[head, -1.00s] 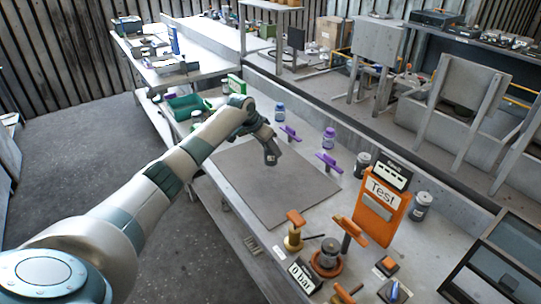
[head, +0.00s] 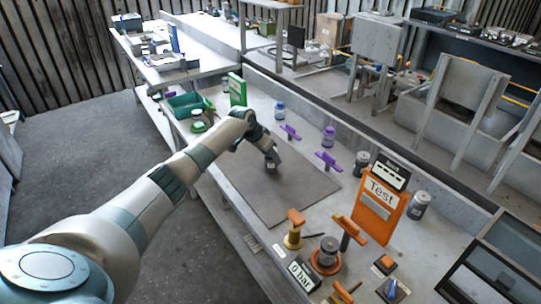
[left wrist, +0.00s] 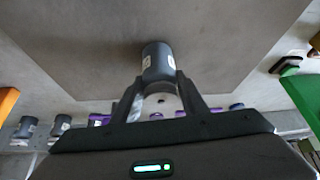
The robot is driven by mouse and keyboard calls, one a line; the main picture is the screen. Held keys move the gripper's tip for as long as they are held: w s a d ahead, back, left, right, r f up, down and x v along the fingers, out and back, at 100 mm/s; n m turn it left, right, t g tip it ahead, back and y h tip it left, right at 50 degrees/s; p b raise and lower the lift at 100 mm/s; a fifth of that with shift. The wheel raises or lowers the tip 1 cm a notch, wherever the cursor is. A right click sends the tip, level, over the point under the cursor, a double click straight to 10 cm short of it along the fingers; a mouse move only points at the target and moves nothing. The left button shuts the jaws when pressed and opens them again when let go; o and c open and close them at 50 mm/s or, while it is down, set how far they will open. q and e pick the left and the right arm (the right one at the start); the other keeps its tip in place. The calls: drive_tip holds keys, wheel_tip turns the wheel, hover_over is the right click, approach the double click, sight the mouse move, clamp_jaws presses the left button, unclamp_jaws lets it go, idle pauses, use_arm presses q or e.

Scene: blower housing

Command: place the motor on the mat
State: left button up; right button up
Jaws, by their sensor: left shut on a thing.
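The motor is a dark grey cylinder with a small pale label. My left gripper (left wrist: 160,97) is shut on the motor (left wrist: 157,62), with a finger on each side of its near end. In the head view the left gripper (head: 271,158) is low over the grey mat (head: 275,200), within its far half, and mostly hides the motor. In the left wrist view the mat (left wrist: 90,50) lies behind the motor's far end. I cannot tell whether the motor touches the mat. My right gripper is not in view.
Purple clamps (head: 328,161) and bottles (head: 329,136) line the mat's far side. An orange Test stand (head: 380,208), grey cylinders (head: 418,205) and an orange-based fixture (head: 326,262) stand to the right. A green bin (head: 184,105) is at the left. The mat's near part is clear.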

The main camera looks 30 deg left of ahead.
use_arm(q)
drive_tip(key=o, duration=1.3)
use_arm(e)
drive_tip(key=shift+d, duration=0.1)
use_arm(q)
drive_tip(key=shift+r, duration=0.15)
drive_tip(key=shift+s+a+r, duration=0.1)
drive_tip(key=shift+s+r, duration=0.2)
drive_tip(key=shift+r, duration=0.2)
drive_tip(key=b+v, duration=0.1)
drive_tip(key=v, duration=0.9)
drive_tip(key=shift+s+r+b, duration=0.2)
drive_tip(key=shift+r+b, duration=0.05)
drive_tip(key=shift+b, duration=0.15)
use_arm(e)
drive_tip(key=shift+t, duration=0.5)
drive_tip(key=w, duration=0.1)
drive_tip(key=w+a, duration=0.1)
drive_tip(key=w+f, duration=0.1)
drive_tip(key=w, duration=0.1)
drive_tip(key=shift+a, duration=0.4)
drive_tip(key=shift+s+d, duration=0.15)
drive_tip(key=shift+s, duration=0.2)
